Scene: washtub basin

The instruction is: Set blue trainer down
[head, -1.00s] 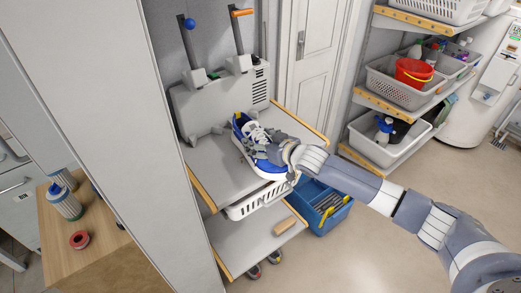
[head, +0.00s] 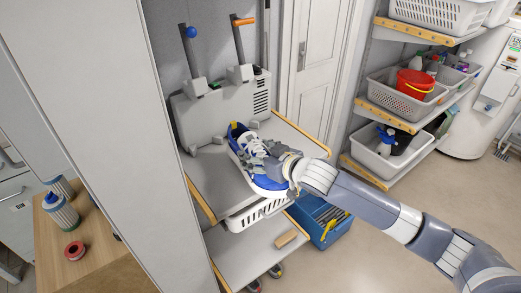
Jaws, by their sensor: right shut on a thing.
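The blue trainer (head: 243,143), blue and white with white laces and a yellow heel tab, is at the grey upper shelf (head: 213,172), in front of a grey machine with two levers. My right gripper (head: 268,163) comes in from the right and is shut on the trainer, with its fingers over the lace area. Part of the trainer is hidden behind the gripper. I cannot tell whether its sole touches the shelf. My left gripper is not in view.
The grey machine (head: 212,115) stands at the back of the shelf. A white basket (head: 257,213) hangs below, with a blue crate (head: 326,228) beside it. A tall white panel (head: 110,100) borders the left. The shelf is bare left of the trainer.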

